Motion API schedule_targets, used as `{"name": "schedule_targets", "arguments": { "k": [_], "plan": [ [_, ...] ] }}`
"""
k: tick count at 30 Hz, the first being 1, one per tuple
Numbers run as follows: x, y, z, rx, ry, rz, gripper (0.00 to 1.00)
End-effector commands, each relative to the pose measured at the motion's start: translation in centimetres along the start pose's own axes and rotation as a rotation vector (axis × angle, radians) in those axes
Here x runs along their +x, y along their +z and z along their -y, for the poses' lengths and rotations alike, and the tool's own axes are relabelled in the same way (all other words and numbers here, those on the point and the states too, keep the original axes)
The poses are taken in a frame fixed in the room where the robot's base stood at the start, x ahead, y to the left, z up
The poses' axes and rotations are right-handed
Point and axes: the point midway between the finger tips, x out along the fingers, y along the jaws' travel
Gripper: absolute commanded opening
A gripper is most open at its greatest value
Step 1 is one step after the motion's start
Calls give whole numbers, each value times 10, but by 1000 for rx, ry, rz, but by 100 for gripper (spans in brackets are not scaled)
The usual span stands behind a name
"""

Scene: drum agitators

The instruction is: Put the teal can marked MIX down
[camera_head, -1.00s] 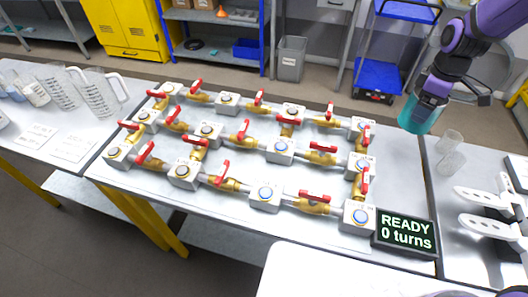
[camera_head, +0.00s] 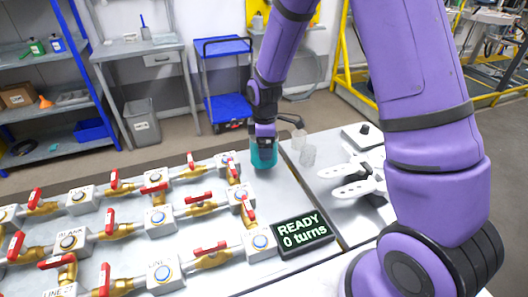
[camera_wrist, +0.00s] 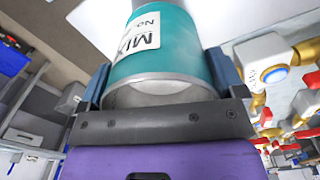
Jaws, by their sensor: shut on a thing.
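The teal can (camera_head: 263,154) is at the back right corner of the valve table (camera_head: 215,277), just right of the last row of valves. My gripper (camera_head: 264,138) reaches down to it from above. In the wrist view the can (camera_wrist: 178,40) sits between the two jaws of my gripper (camera_wrist: 165,90), and its white label reads MIX. The gripper is shut on it. I cannot tell whether the can's lower end touches the table.
Brass valves with red levers (camera_head: 202,209) fill the table to the left. A READY 0 turns display (camera_head: 303,232) stands in front of the can. Clear cups (camera_head: 308,155) and white hand-shaped pieces (camera_head: 352,190) are on the right-hand table.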

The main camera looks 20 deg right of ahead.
Motion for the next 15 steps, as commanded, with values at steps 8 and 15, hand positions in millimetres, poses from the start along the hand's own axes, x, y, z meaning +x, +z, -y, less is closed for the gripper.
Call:
{"name": "schedule_targets", "arguments": {
  "k": [8, 15],
  "plan": [
    [31, 0, 0, -1, -1, 1, 54],
    [31, 0, 0, -1, 0, 1, 54]
  ]
}}
